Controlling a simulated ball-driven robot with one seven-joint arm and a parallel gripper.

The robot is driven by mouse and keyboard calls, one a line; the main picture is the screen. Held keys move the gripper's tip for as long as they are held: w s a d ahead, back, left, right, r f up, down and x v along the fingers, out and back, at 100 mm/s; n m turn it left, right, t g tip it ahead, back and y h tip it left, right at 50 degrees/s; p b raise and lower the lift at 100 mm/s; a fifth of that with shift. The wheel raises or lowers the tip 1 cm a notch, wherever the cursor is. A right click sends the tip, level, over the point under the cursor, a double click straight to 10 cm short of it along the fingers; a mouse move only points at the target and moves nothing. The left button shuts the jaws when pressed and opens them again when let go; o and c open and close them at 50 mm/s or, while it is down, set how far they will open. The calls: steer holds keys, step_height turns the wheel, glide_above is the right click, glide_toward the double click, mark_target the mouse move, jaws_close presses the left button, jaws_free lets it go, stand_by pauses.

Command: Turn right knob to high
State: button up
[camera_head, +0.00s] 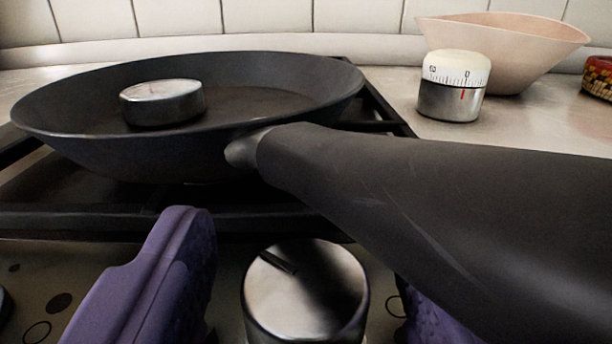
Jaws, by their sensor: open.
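A round metal stove knob (305,295) with a dark pointer mark on its top stands at the bottom middle of the view. The mark points to the upper left. My gripper (300,268) is open, with one purple finger to the left of the knob and the other to its right. The right finger is mostly hidden behind the black pan handle. The knob sits between the fingers, and I see a gap on its left side. Whether the right finger touches it I cannot tell.
A black frying pan (240,103) sits on the stove grate (80,217), holding a round metal tin (162,103). Its thick handle (430,200) reaches to the lower right, close over the gripper. A white kitchen timer (452,88) and a pink bowl (515,45) stand on the counter behind.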

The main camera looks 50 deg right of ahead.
steer(key=shift+w+d, duration=0.35)
steer(key=shift+d, duration=0.05)
steer(key=c, duration=0.9)
steer(key=shift+n+t+y+b, duration=0.5)
steer(key=shift+t+b, duration=0.05)
steer(key=shift+t, duration=0.05)
steer(key=shift+c, duration=0.2)
steer(key=shift+n+t+y, duration=0.3)
steer(key=shift+y, duration=0.1)
steer(key=o, duration=0.9)
steer(key=shift+o, duration=0.2)
